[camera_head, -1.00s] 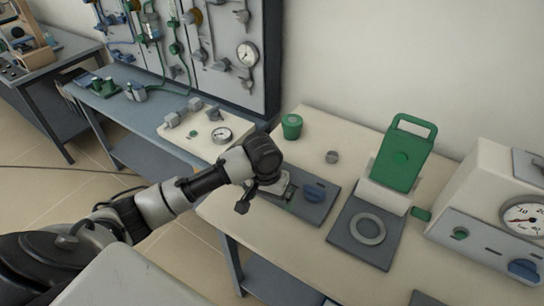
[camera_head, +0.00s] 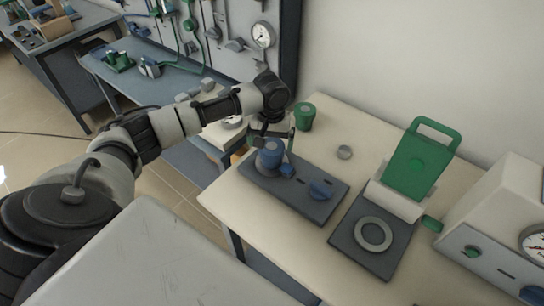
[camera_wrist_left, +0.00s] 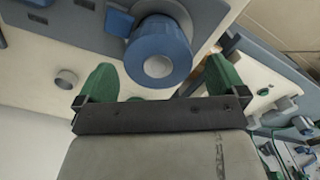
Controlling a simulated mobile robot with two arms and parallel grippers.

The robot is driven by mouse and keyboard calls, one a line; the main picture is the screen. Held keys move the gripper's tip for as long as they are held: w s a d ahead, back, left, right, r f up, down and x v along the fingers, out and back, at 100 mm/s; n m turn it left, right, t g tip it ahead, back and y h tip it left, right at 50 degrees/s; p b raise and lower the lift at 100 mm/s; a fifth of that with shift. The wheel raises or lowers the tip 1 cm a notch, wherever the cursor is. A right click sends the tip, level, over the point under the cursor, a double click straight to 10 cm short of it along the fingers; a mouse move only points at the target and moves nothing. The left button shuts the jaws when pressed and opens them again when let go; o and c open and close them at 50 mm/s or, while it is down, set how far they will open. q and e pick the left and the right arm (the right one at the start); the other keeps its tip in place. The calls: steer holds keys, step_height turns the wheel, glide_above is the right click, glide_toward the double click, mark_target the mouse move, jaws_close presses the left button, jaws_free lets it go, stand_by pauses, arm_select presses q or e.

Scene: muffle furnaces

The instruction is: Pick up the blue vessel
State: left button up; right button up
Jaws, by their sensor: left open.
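The blue vessel (camera_head: 270,156) stands upright on a dark grey base plate (camera_head: 314,206) near the left end of the cream table. In the wrist view, the vessel (camera_wrist_left: 160,42) is seen from above as a blue ring with a pale centre. My left gripper (camera_head: 275,131) is open and is close to the vessel at its far side. In the wrist view, its green fingers (camera_wrist_left: 160,70) show left and right of the vessel's near part. No contact is visible, and exact depth is hard to tell. My right gripper is not in view.
A green cup (camera_head: 305,117) stands close to my left gripper. A small metal cup (camera_head: 344,152), a blue knob (camera_head: 320,190) and a green-handled device (camera_head: 415,160) are on the table. A white furnace (camera_head: 500,230) stands at right. The tabletop's front left is clear.

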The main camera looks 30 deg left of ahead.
mark_target(272, 146)
arm_select(q)
step_height(272, 146, down, 4)
steer(key=shift+f, duration=0.1)
steer(key=shift+w+d, duration=0.1)
steer(key=c, duration=1.2)
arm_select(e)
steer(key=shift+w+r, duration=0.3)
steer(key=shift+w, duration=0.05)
arm_select(q)
steer(key=shift+o, duration=0.2)
steer(key=shift+r, duration=0.25)
